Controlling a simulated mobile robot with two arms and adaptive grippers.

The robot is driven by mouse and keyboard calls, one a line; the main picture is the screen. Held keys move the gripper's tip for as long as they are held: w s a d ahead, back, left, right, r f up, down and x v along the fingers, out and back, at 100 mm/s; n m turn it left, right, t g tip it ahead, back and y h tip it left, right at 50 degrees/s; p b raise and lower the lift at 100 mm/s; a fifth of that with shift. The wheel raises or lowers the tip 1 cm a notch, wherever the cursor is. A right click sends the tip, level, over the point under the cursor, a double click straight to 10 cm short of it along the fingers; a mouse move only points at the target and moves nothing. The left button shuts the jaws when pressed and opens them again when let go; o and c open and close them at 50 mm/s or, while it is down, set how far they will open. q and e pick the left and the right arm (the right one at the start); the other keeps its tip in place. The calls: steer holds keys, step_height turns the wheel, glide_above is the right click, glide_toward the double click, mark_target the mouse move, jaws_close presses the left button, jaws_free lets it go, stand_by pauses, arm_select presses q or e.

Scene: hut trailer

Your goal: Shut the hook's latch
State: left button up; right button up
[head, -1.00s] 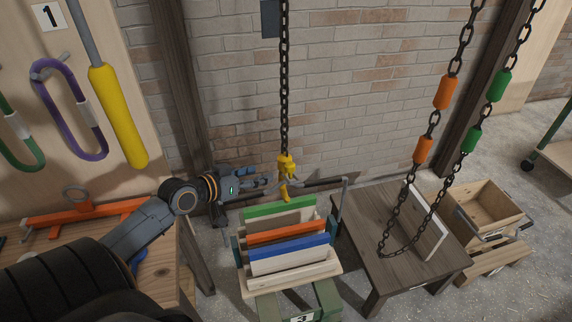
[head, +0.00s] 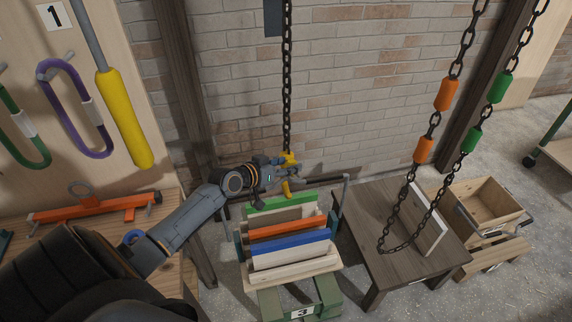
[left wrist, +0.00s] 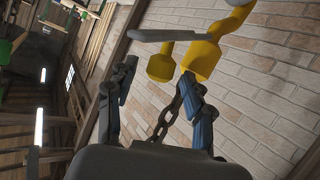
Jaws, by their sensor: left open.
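The yellow hook (head: 286,187) hangs on a dark chain (head: 287,80) over the rack of boards. In the left wrist view the yellow hook (left wrist: 204,60) is in the upper middle. A grey bar (left wrist: 165,34), apparently the latch, sticks out sideways there; I cannot tell how far it stands from the hook's tip. My left gripper (head: 290,175) is at the hook in the head view and partly hides it. In the left wrist view its fingers (left wrist: 160,85) are apart, with chain showing between them. I cannot tell whether they touch the hook. My right gripper is not in view.
A rack of coloured boards (head: 290,263) stands below the hook. To its right are a dark table (head: 375,247), a hanging chain loop with orange and green sleeves (head: 423,150), and a wooden crate (head: 487,205). A brick wall (head: 350,100) is behind.

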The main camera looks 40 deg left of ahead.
arm_select(q)
jaws_close()
steer(key=shift+f, duration=0.1)
